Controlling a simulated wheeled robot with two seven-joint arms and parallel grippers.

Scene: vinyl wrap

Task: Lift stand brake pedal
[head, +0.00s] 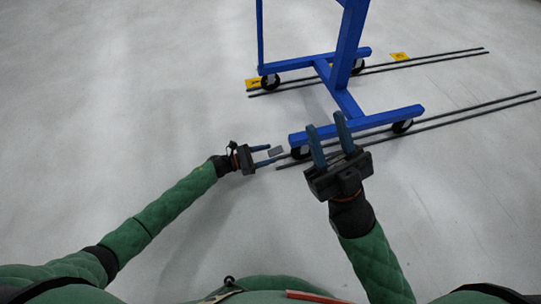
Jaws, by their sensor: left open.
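A blue wheeled stand (350,60) stands on the floor at the upper middle. A small grey plate (276,150), which looks like the brake pedal, sticks out to the left of the stand's near-left caster (299,153). My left gripper (272,155) is open, with its fingers pointing right and their tips at the grey plate. I cannot tell whether they touch it or sit above or below it. My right gripper (328,127) is open and empty, its fingers pointing up the picture in front of the stand's near blue foot and hiding part of it.
Two pairs of thin dark rails run along the floor, a near pair (480,108) and a far pair (440,58). Yellow pieces (400,57) lie by the far rails. The pale floor is clear on the left and at the lower right.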

